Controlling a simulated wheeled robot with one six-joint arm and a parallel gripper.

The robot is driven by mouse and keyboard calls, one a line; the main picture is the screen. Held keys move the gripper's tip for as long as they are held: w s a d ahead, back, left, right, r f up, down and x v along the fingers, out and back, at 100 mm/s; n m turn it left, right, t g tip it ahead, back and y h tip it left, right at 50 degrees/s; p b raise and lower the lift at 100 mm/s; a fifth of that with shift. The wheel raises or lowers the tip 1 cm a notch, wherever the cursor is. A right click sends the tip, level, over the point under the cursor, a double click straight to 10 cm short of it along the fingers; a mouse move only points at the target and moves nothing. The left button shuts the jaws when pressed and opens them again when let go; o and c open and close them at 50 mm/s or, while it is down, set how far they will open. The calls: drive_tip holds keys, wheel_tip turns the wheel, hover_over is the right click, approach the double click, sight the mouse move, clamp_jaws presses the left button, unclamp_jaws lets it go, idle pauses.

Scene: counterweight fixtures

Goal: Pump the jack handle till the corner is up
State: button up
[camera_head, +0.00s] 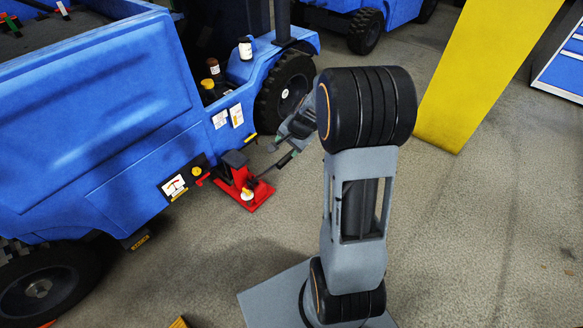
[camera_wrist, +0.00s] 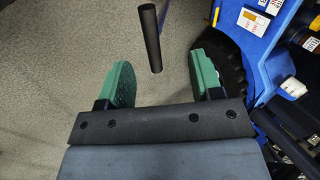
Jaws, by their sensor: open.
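The red jack (camera_head: 243,190) stands on the floor beside the blue vehicle (camera_head: 130,85), close to its lower edge. Its dark handle (camera_head: 266,171) slants up and right from the jack towards my gripper (camera_head: 280,154). In the wrist view my gripper (camera_wrist: 163,66) is open, with green pads on both fingers. The black rod of the handle (camera_wrist: 150,38) shows across the gap between the fingertips, with its end between them in the picture. No finger visibly touches it. I cannot tell how far the rod is in depth.
A gauge panel (camera_head: 174,187) is on the vehicle's side, left of the jack. A black wheel (camera_head: 286,88) stands behind my gripper. A yellow pillar (camera_head: 487,70) is at the upper right. Bottles (camera_head: 245,49) stand on the vehicle. The floor right of my arm is clear.

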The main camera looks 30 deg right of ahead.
drive_tip(key=b, duration=0.2)
hover_over(284, 160)
drive_tip(key=s+d, duration=0.1)
drive_tip(key=s, duration=0.2)
wheel_tip(284, 160, down, 6)
drive_tip(key=r, duration=0.1)
drive_tip(key=shift+m, duration=0.4)
drive_tip(key=shift+b+x, duration=2.5)
drive_tip(key=shift+x, duration=1.75)
drive_tip(key=shift+d, duration=0.2)
clamp_jaws()
drive_tip(key=shift+f, duration=0.1)
